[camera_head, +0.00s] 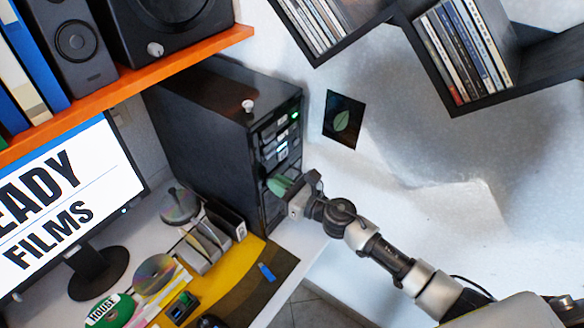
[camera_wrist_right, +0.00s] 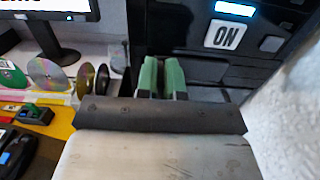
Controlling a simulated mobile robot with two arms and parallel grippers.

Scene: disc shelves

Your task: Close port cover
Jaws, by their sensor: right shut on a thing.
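The black computer tower (camera_head: 190,125) stands on the desk, its front panel facing right in the head view. My right gripper (camera_head: 281,186) is at the lower part of that front panel. In the right wrist view its two green fingers (camera_wrist_right: 163,76) are close together against the dark panel, shut on a small part there, most likely the port cover. The cover itself is hidden by the fingers and too dark to make out. My left gripper is not in view.
A monitor (camera_head: 65,200) and an orange shelf (camera_head: 130,88) are at left. Discs (camera_head: 155,273) in a holder and a blue USB stick (camera_head: 266,271) lie near the tower. Dark disc shelves (camera_head: 478,103) hang upper right.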

